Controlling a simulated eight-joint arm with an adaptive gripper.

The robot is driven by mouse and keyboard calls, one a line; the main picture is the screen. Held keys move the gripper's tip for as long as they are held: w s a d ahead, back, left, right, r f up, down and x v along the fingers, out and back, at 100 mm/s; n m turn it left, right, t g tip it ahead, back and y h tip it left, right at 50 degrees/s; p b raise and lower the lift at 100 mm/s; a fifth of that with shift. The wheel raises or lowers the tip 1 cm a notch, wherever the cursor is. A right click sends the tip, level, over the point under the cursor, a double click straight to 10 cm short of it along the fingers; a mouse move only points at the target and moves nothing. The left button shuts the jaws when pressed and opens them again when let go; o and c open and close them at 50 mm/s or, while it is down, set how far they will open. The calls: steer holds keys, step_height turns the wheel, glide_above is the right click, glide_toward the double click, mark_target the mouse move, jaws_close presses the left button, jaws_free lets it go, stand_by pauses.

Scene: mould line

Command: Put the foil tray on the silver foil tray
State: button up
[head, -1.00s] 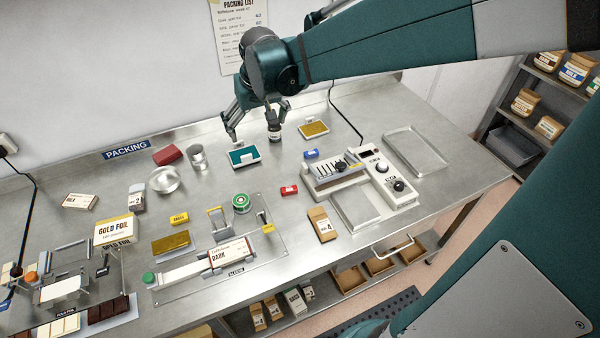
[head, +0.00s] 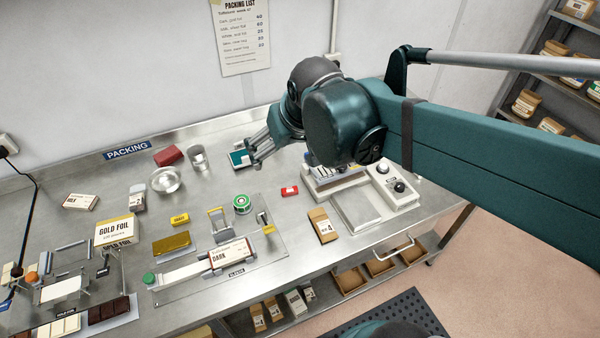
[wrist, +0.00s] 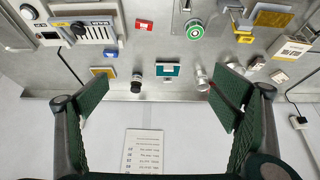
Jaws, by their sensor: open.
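A small teal tray-like holder with a white front (head: 238,159) stands on the steel bench, partly behind my fingers. It also shows in the wrist view (wrist: 168,71), between my fingers but well beyond them. A similar gold holder (wrist: 102,72) is at left in the wrist view; my arm hides it in the head view. I cannot tell which is the foil tray, and I make out no tray that is clearly the silver one. My gripper (head: 256,151) is open and empty above the bench; in the wrist view its fingers (wrist: 165,98) are wide apart.
A dark-capped bottle (wrist: 136,83) stands between the two holders. A steel cup (head: 197,158), bowl (head: 165,180) and red block (head: 167,156) are left of my gripper. A gold sheet (head: 171,243), green spool (head: 242,204) and white machine (head: 392,187) are nearer the front.

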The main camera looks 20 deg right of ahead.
steer(key=s+f+t, duration=0.1)
steer(key=s+f, duration=0.1)
steer(key=s, duration=0.7)
steer(key=shift+s+d, duration=0.2)
steer(key=shift+d, duration=0.15)
steer(key=shift+f, duration=0.1)
